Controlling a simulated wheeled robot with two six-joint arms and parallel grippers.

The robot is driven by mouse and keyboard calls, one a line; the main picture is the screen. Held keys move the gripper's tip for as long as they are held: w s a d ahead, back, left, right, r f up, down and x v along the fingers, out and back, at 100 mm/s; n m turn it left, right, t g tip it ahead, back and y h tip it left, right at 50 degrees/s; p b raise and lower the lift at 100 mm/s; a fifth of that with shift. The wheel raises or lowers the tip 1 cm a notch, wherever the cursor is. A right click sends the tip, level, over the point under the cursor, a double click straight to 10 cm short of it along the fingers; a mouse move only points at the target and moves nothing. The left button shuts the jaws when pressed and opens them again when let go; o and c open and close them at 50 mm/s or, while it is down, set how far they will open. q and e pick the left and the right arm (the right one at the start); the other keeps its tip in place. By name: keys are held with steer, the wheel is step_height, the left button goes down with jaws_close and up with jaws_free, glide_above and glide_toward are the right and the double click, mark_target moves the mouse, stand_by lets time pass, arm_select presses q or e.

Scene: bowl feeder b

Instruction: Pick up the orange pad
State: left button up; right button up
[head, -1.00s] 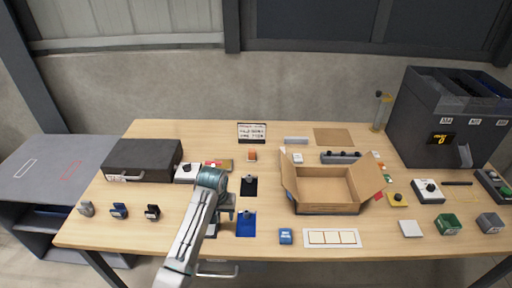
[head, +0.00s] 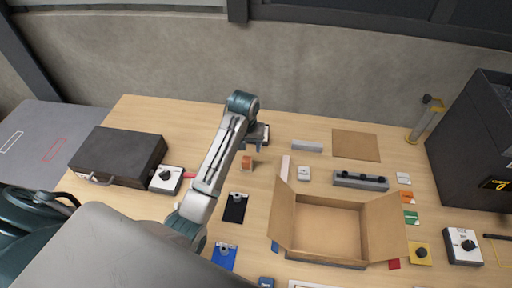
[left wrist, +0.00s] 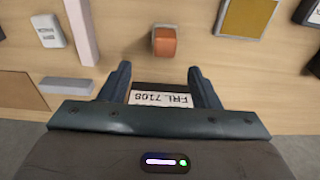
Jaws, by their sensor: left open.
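The orange pad (head: 247,162), a small orange block-like piece, lies on the table toward the back, left of the cardboard box. In the left wrist view the orange pad (left wrist: 164,42) is beyond the fingertips, roughly centred between them, and apart from them. My left gripper (head: 260,136) is open, just behind the pad in the head view. In the left wrist view its two fingers (left wrist: 160,78) are spread with nothing gripped. A white sign with black lettering (left wrist: 165,99) shows between the fingers. My right gripper is not in view.
An open cardboard box (head: 327,228) stands on the right. A black case (head: 118,156) and a white knob box (head: 166,180) lie left. A black clipboard-like plate (head: 235,208) is in front of the pad. A grey bar (head: 307,146) lies behind the box.

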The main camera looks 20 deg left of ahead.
mark_target(246, 159)
arm_select(q)
steer(key=shift+w+f+p, duration=0.15)
steer(key=shift+f+p, duration=0.15)
steer(key=shift+f, duration=0.3)
step_height(246, 159, down, 3)
steer(key=shift+a+f+p, duration=0.1)
steer(key=shift+p, duration=0.35)
steer(key=shift+w+f, duration=0.1)
steer(key=shift+f, duration=0.2)
steer(key=f+p, duration=0.1)
steer(key=f, duration=0.1)
steer(key=f+p, duration=0.1)
steer(key=f, duration=0.1)
steer(key=shift+w+a+p, duration=0.15)
steer(key=shift+a+p, duration=0.15)
steer(key=shift+a, duration=0.1)
steer(key=shift+f, duration=0.65)
steer(key=c, duration=0.9)
steer(key=shift+c, duration=0.9)
steer(key=shift+w, duration=0.1)
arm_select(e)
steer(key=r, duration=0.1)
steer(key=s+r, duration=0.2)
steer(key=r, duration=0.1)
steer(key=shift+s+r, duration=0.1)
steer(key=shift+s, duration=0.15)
